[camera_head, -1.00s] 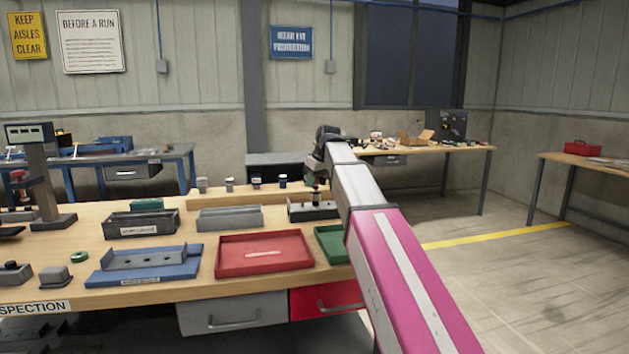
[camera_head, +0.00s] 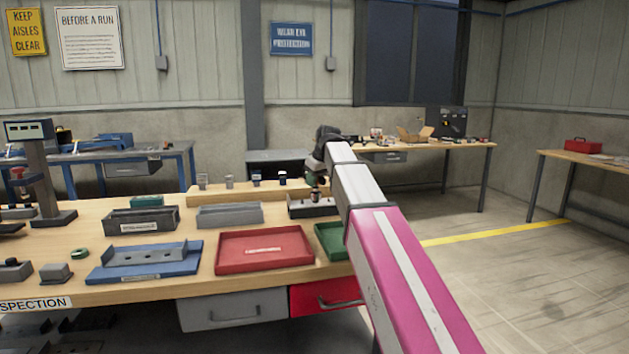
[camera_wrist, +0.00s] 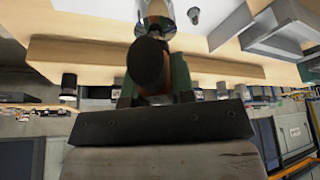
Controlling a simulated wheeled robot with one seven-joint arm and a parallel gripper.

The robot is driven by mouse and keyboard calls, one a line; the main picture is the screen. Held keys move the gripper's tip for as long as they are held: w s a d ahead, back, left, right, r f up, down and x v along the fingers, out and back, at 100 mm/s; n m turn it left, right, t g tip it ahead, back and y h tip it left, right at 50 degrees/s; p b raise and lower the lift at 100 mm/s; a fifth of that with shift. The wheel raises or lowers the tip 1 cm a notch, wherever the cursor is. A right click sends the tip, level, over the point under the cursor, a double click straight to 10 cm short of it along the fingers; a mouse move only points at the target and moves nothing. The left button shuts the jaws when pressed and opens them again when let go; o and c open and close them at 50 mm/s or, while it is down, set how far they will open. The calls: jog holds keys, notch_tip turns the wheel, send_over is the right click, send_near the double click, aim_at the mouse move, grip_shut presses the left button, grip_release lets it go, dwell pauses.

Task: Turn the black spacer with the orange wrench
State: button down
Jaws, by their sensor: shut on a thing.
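My gripper (camera_head: 315,187) reaches over the right end of the bench, at a dark grey holder (camera_head: 312,208). In the wrist view my gripper (camera_wrist: 152,85) is shut on the orange wrench (camera_wrist: 181,74). A dark round end sits in the middle, with orange beside it and above it. The wrench's far end is mostly hidden. A dark-topped piece (camera_head: 256,179) and another dark one (camera_head: 282,178) stand on the wooden ledge at the back. I cannot tell which is the black spacer.
A red tray (camera_head: 264,262), a green tray (camera_head: 328,233) partly behind my arm, a grey bin (camera_head: 229,214) and a blue plate with a grey bracket (camera_head: 190,268) are on the bench. Two grey pieces also stand on the ledge (camera_head: 240,187). Bare wood lies between the trays.

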jog(key=shift+m+t+h, duration=0.3)
jog(key=shift+m+h, duration=0.1)
jog(key=shift+m, duration=0.7)
jog(key=shift+m, duration=0.8)
jog(key=shift+w+d+m+h, duration=0.1)
jog(key=shift+m+h, duration=0.3)
jog(key=shift+m+t+h, duration=0.3)
jog(key=shift+m+h, duration=0.1)
jog(key=shift+m, duration=0.7)
